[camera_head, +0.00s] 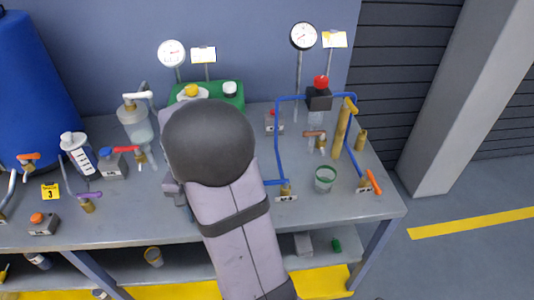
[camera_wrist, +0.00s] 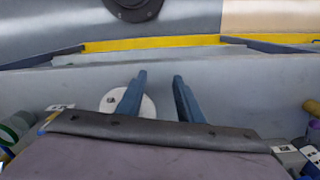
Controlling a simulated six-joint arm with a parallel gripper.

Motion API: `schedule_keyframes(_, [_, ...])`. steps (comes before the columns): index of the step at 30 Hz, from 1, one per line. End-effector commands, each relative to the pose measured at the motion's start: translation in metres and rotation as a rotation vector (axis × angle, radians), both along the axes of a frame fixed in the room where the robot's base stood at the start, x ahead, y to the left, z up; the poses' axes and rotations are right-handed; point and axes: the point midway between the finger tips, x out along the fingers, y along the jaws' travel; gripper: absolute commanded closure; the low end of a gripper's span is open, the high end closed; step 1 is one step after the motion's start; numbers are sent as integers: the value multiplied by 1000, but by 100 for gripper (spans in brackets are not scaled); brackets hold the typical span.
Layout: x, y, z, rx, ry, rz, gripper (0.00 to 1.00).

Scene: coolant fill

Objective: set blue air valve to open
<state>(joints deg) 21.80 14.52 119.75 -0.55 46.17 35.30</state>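In the head view a brass valve with a short blue handle (camera_head: 275,182) stands near the bench's front edge, at the foot of a blue tube, just right of my arm. The handle lies roughly level and points left; its inner end is partly behind my arm. I cannot tell its valve position from this. In the wrist view my gripper (camera_wrist: 158,88) is open, its two blue fingers apart with nothing held. A pale round disc (camera_wrist: 140,108) lies behind the left finger. The blue handle is not recognisable in the wrist view. My arm hides the fingertips in the head view.
An orange-handled valve (camera_head: 373,182) and a clear cup with green rim (camera_head: 325,179) stand to the right. A green can (camera_head: 232,95) is behind my arm. Several valves and bottles crowd the left. The bench (camera_head: 345,206) is bare at the front right.

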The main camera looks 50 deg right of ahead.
Motion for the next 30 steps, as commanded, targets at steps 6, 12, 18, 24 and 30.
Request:
schedule_keyframes(6, [-1,-100,58,15,77,-594,67])
schedule_keyframes(12, [-27,-177,80,19,152,-1071,67])
schedule_keyframes(18, [-49,-213,88,18,195,-1321,67])
schedule_keyframes(24, [-53,-218,88,17,204,-1367,67])
schedule_keyframes(30, [-54,-216,78,18,206,-1364,67])
